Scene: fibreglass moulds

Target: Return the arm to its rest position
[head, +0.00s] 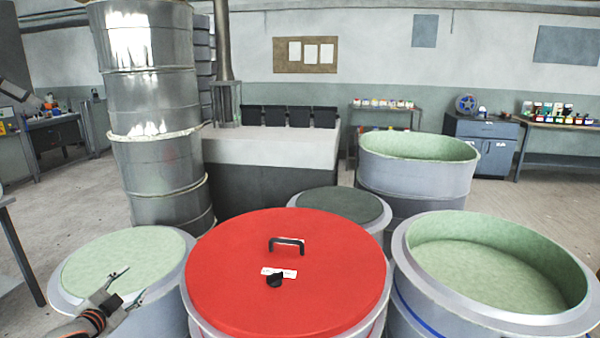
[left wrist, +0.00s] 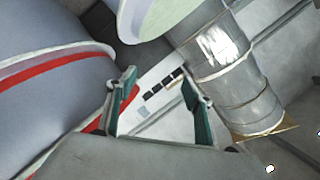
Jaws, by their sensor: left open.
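My left gripper (head: 134,284) shows at the lower left of the head view, its two fingers spread and nothing between them. In the picture it overlaps the front right edge of a round mould with a pale green top (head: 125,258); its height above the mould is hard to tell. The left wrist view shows the same open fingers (left wrist: 158,81) with empty space between them. My right gripper is in neither view.
A mould with a red lid (head: 330,290) and black handle stands close right of the gripper. An open green-lined mould (head: 485,275) is at right, another (head: 420,165) behind. Tall stacked metal drums (head: 160,165) rise behind left. Some floor (head: 45,190) is clear at left.

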